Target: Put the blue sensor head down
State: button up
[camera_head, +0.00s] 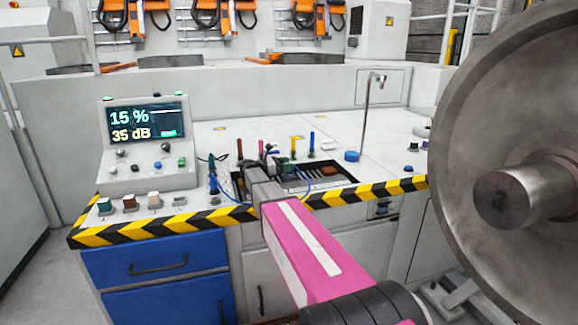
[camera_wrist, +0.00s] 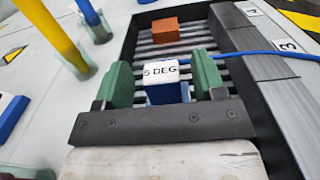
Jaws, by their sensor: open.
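The blue sensor head (camera_wrist: 168,94), with a white top marked "5 DEG", stands between the green finger pads of my gripper (camera_wrist: 164,80) in the wrist view. The jaws are open, one pad on each side of it, and a gap shows on its right. It sits in a dark tray (camera_wrist: 264,120) with a ribbed floor; its underside is hidden. A blue cable (camera_wrist: 252,53) runs from the right towards it. In the head view my gripper (camera_head: 262,172) is over the left part of the recessed tray; the sensor head cannot be made out there.
A brown block (camera_wrist: 180,30) lies further along the tray. Grey blocks numbered 3 and 4 (camera_wrist: 262,60) line its right side. Upright coloured rods (camera_head: 311,145) stand behind the tray. A console screen (camera_head: 146,121) reads 15 % and 35 dB. A large steel wheel (camera_head: 470,110) stands at right.

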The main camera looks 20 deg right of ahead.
jog(key=a, duration=0.6)
jog(key=shift+a, duration=0.1)
